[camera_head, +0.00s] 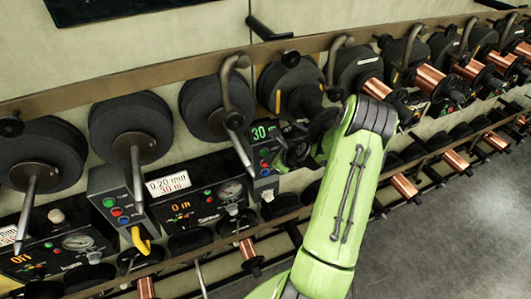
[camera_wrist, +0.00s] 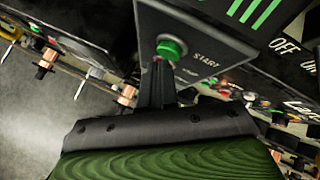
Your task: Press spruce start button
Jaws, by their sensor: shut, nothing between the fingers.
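In the wrist view a round green button (camera_wrist: 172,47) stands on a dark panel (camera_wrist: 200,30) beside the word START. My gripper (camera_wrist: 158,68) is shut and empty, its dark fingertips right at the lower edge of the button. I cannot tell whether they touch it. A red button sits just below, partly hidden by the fingers. My fingertips are hard to make out there against dark parts. No spruce label is readable.
To the left stand another control box (camera_head: 121,215) with coloured buttons and a gauge panel (camera_head: 205,205). Dark spools (camera_head: 131,125) on metal rods line the rail above. Copper spools (camera_head: 430,78) run along the right. Grey floor (camera_head: 470,235) lies open at the lower right.

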